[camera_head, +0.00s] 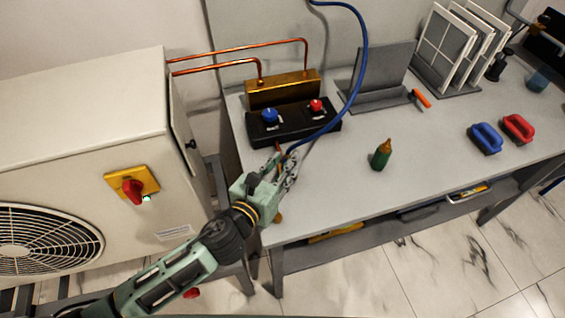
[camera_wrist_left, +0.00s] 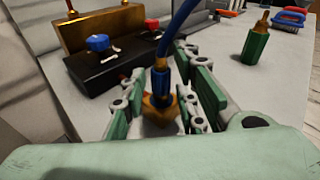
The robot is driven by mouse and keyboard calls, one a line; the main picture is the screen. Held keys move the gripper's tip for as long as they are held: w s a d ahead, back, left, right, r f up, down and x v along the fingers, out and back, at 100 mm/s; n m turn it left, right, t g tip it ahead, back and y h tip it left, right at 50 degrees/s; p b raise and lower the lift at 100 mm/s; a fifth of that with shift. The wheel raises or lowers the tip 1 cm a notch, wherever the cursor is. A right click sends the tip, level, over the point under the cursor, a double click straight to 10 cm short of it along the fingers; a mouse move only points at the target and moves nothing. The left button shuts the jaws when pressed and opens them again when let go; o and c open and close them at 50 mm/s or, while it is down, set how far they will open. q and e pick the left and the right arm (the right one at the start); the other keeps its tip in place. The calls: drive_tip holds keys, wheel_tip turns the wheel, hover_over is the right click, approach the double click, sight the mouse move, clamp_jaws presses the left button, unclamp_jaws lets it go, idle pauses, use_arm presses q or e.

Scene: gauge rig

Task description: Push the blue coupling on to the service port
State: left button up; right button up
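The blue hose (camera_head: 359,66) arcs down from the top to my left gripper (camera_head: 284,160) at the table's left end. In the left wrist view its end, the blue coupling (camera_wrist_left: 160,80), stands nearly upright between the fingers of my left gripper (camera_wrist_left: 160,84). A finger lies on each side; whether both pads touch it I cannot tell. Brass (camera_wrist_left: 160,108) shows directly below the coupling; whether this is the coupling's lower end or the service port is unclear. In the head view the gripper hides this spot. My right gripper is not in view.
A black block with a blue knob (camera_head: 270,117) and a red knob (camera_head: 316,105) stands behind the gripper, before a brass block (camera_head: 283,89). A green bottle (camera_head: 381,155) stands to the right. A white outdoor unit (camera_head: 85,130) is left. The table's front middle is clear.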

use_arm(q)
drive_tip(key=shift+r, duration=0.1)
drive_tip(key=o, duration=0.6)
drive_tip(key=shift+c, duration=0.2)
drive_tip(key=v, duration=1.2)
